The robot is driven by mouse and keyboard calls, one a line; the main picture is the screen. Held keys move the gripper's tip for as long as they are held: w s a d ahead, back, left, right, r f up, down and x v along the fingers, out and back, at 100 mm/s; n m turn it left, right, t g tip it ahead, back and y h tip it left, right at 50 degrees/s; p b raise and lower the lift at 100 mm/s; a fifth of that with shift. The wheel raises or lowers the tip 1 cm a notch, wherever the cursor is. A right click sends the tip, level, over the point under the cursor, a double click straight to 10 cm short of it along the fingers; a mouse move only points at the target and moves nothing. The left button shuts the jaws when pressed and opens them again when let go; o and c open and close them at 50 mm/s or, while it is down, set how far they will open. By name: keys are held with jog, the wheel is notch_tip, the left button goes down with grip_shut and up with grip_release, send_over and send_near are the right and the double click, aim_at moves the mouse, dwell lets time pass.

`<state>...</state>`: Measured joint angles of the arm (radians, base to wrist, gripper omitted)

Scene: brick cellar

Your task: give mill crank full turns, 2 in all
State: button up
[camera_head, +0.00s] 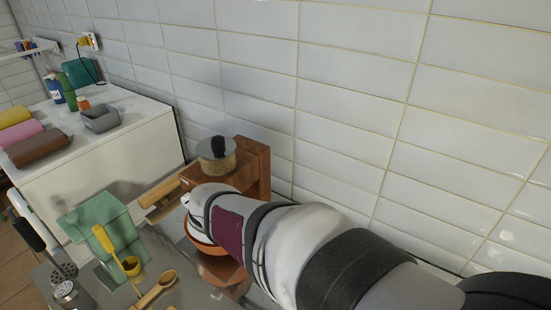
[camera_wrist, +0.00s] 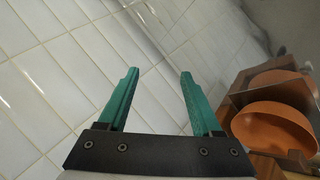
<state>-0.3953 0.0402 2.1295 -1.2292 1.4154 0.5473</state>
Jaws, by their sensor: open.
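A round tan container with a grey disc lid and an upright black knob (camera_head: 217,156) stands on a brown wooden stand (camera_head: 255,160) against the tiled wall. It may be the mill; I cannot make out a crank arm for sure. My gripper's fingertips are hidden behind my arm in the head view. In the wrist view my gripper (camera_wrist: 158,82) is open, with two green fingers apart and nothing between them. The fingers point towards the white tiled wall. The wooden stand also shows in the wrist view (camera_wrist: 236,88), to the right of the fingers.
Orange bowls (camera_wrist: 275,129) sit in the stand, close right of my gripper. A white cabinet (camera_head: 125,145) at left holds rolled towels (camera_head: 38,148) and a grey tub (camera_head: 101,119).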

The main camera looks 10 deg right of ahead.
jog(key=s+m, duration=0.2)
jog(key=m, duration=0.1)
jog(key=m+t+h, duration=0.2)
jog(key=t, duration=1)
send_near(217, 142)
jog(key=x, duration=1.3)
jog(key=shift+w+a+f, duration=0.15)
jog(key=shift+a+f, duration=0.05)
jog(key=shift+f, duration=0.1)
jog(key=shift+w+d, duration=0.3)
jog(key=shift+w, duration=0.2)
jog(key=shift+c, duration=0.3)
grip_shut()
